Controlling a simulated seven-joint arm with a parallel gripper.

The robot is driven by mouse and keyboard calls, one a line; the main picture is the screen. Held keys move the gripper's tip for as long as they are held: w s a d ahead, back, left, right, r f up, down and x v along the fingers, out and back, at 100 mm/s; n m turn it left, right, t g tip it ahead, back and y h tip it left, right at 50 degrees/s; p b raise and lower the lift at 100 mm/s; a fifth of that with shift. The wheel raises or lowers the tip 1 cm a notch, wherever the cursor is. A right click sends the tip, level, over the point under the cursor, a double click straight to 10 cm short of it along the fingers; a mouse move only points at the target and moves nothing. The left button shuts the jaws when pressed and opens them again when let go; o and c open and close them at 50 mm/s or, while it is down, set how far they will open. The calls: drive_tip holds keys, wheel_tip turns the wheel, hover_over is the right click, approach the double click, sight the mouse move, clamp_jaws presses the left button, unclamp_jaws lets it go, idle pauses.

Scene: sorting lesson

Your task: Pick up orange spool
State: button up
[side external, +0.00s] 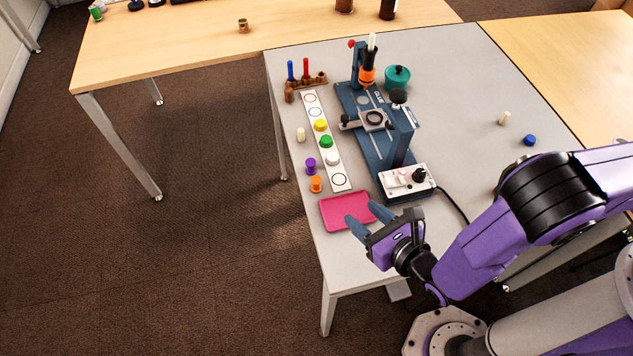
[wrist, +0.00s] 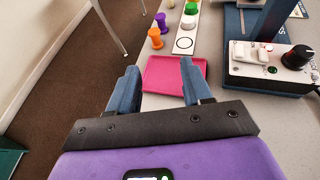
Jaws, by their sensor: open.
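The orange spool (side external: 316,184) stands near the left edge of the grey table, just above the pink tray in the side view. It also shows in the wrist view (wrist: 155,39), ahead of my fingers and a little left of the space between them. My gripper (side external: 364,217) is open and empty, with its blue fingers over the pink tray (side external: 335,222). In the wrist view my gripper (wrist: 158,85) has its fingers spread wide, well short of the spool.
A purple spool (side external: 310,166) stands right behind the orange one. Beside them lies a white strip (side external: 341,184) with yellow, green and white pieces and printed circles. A blue machine (side external: 388,130) with a white control box (side external: 405,182) stands to the right. The table edge is close on the left.

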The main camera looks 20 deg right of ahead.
sight(318, 184)
drive_tip(key=shift+s+a+f, duration=0.2)
drive_tip(key=shift+a+f, duration=0.05)
drive_tip(key=shift+f, duration=0.15)
drive_tip(key=shift+w+a+f+n, duration=0.1)
drive_tip(key=shift+w+f+n, duration=0.1)
drive_tip(key=shift+n, duration=0.1)
drive_tip(key=x, duration=1.1)
drive_tip(key=shift+w+a, duration=0.1)
drive_tip(key=shift+a, duration=0.1)
drive_tip(key=shift+x, duration=2.75)
drive_tip(key=shift+r, duration=0.2)
drive_tip(key=c, duration=0.9)
